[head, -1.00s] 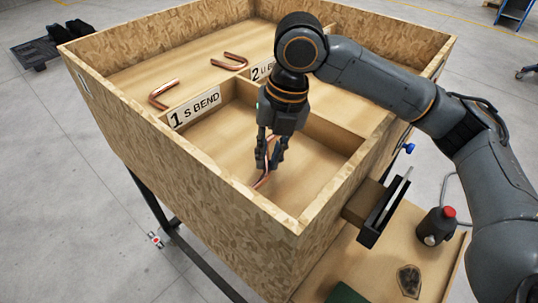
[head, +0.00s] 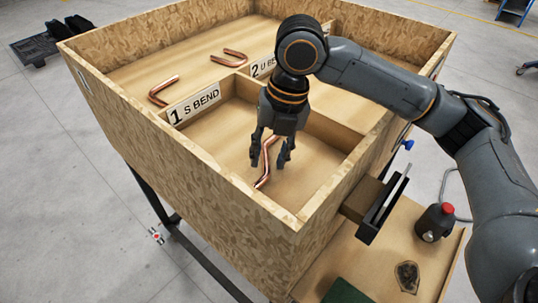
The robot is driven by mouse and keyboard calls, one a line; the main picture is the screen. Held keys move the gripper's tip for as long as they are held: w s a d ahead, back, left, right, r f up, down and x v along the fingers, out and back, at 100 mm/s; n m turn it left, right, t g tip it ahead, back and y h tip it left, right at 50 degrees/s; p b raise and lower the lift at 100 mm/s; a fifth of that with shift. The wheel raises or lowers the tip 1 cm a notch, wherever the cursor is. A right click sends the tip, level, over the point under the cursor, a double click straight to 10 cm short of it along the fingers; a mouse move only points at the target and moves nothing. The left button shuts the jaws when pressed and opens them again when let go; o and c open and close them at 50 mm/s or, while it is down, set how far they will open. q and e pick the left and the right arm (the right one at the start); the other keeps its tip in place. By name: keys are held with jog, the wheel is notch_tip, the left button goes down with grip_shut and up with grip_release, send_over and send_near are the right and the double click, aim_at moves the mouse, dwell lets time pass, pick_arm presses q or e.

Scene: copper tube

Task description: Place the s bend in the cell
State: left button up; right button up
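The s bend (head: 265,170) is a copper tube with a zigzag shape. It lies in the front cell of the wooden box, the cell (head: 215,138) with the "1 S BEND" label (head: 194,104) on its far left divider. My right gripper (head: 269,164) points down into this cell with its fingers spread on either side of the tube. The fingers look apart from the tube, and the tube's upper end is partly hidden by the gripper. My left gripper is not in view.
Two U-shaped copper tubes, a left one (head: 163,91) and a right one (head: 229,58), lie in the back compartment. A "2 U BEND" label (head: 262,67) stands behind my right gripper. The box's front wall (head: 210,185) is close.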

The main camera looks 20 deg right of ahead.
notch_tip(320, 180, up, 11)
jog(key=d, duration=0.2)
jog(key=shift+s+b, duration=0.25)
jog(key=shift+b, duration=0.15)
jog(key=shift+r, duration=0.15)
